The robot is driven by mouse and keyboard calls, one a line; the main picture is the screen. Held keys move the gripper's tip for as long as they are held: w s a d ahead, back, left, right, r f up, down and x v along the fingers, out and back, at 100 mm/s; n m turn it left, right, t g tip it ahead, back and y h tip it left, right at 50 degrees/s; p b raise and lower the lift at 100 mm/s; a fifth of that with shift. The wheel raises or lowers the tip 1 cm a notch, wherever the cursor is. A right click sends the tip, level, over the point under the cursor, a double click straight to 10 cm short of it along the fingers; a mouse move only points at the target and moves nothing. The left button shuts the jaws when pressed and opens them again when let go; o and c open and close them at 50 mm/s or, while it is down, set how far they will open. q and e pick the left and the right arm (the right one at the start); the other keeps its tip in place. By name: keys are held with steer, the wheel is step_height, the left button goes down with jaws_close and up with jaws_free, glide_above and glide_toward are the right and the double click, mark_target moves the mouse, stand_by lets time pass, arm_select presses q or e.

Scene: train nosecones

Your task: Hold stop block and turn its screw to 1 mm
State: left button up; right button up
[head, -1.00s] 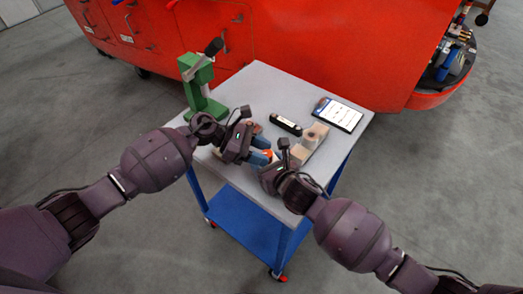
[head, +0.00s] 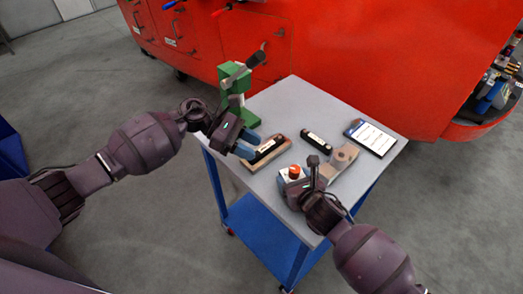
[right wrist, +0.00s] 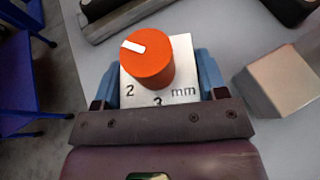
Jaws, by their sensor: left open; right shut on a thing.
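The stop block is a pale metal block (right wrist: 184,95) with an orange-red screw knob (right wrist: 148,62) on top. The knob's white mark points to the upper left in the right wrist view. The face reads "2", "3" and "mm"; other marks are hidden behind the knob. My right gripper (right wrist: 160,84) is shut on the block, its blue fingers on both sides. In the head view the knob (head: 294,171) shows near the table's front edge. My left gripper (head: 247,150) is open, apart from the block, by a wooden tray.
The wooden tray (head: 279,154) holds a dark item. A black bar (head: 318,139), a beige block (head: 344,156) and a tablet with a text screen (head: 371,136) lie on the grey table (head: 293,98). A green stand (head: 236,81) with a lever rises at the back left.

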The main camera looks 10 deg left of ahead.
stand_by(0.4)
steer(key=o, duration=1.2)
